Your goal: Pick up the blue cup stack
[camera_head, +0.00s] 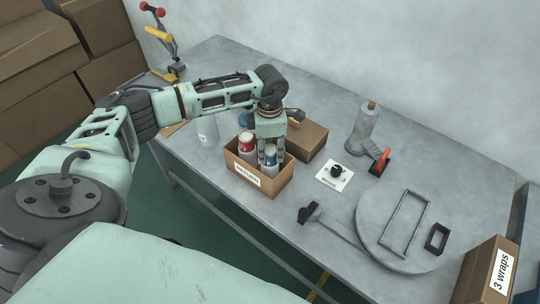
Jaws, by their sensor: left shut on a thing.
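The blue cup stack (270,158) stands upright in the right part of an open cardboard box (263,190) with a white label on its front. A red-topped cup stack (246,143) stands beside it on the left in the same box. My left gripper (270,159) points down into the box and is shut on the blue cup stack, with one finger on each side of it. The lower part of the stack is hidden by the box wall. My right gripper is not in view.
A closed cardboard box (306,142) stands just behind the open box. A white panel with a black knob (336,171), a grey roll (367,118) and a round grey disc (376,222) are to the right. A "3 wraps" box (482,272) is at the lower right.

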